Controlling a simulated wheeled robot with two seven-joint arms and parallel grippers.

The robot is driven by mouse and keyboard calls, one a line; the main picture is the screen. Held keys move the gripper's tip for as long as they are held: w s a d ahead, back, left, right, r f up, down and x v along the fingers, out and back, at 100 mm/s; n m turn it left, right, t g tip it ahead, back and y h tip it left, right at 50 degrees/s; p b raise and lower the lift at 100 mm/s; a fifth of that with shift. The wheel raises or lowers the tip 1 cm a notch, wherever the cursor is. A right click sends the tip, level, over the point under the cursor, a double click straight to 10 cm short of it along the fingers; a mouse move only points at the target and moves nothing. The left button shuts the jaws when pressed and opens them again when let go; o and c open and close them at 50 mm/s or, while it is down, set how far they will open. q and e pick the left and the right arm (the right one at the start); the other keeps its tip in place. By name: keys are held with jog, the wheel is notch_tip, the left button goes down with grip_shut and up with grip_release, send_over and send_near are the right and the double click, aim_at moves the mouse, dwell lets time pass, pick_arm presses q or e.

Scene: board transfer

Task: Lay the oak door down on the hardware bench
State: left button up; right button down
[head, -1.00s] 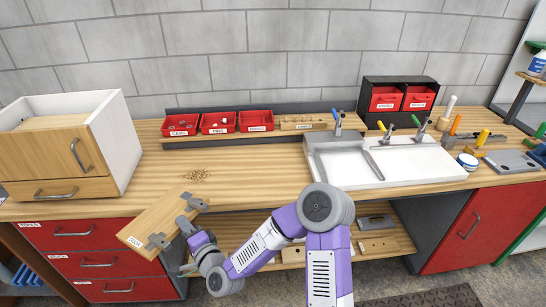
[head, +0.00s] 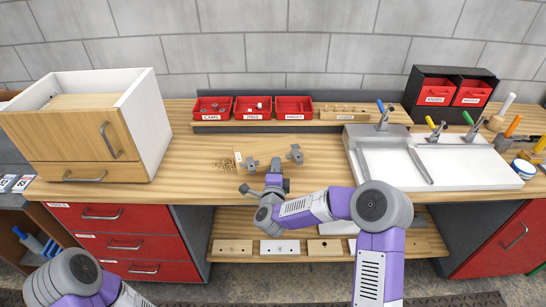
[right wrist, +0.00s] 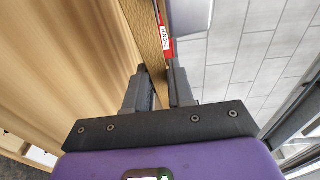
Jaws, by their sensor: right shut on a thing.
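I cannot tell whether the door touches the bench top. My left arm shows at the bottom left of the head view, but its gripper is out of frame.
Small brown pieces (head: 222,163) lie just left of the door. A white cabinet (head: 140,120) stands at the left, and a white tray (head: 440,165) with clamps at the right. Red bins (head: 252,108) line the back ledge. Bench top around the door is mostly clear.

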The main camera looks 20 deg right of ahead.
aim_at(271, 159)
jog(key=w+m+h, duration=0.1)
jog(key=w+r+g+h, duration=0.1)
jog(key=shift+w+a+r+m, duration=0.1)
jog(key=shift+w+a+m, duration=0.1)
jog(key=shift+w+m, duration=0.15)
jog(key=shift+w+a+r+m+g+h, duration=0.1)
jog(key=shift+w+r+m+g+h, duration=0.15)
jog(key=shift+m+h, duration=0.15)
jog(key=shift+w+a+r+m+g+h, duration=0.1)
jog(key=shift+w+m+g+h, duration=0.15)
jog(key=shift+h, duration=0.25)
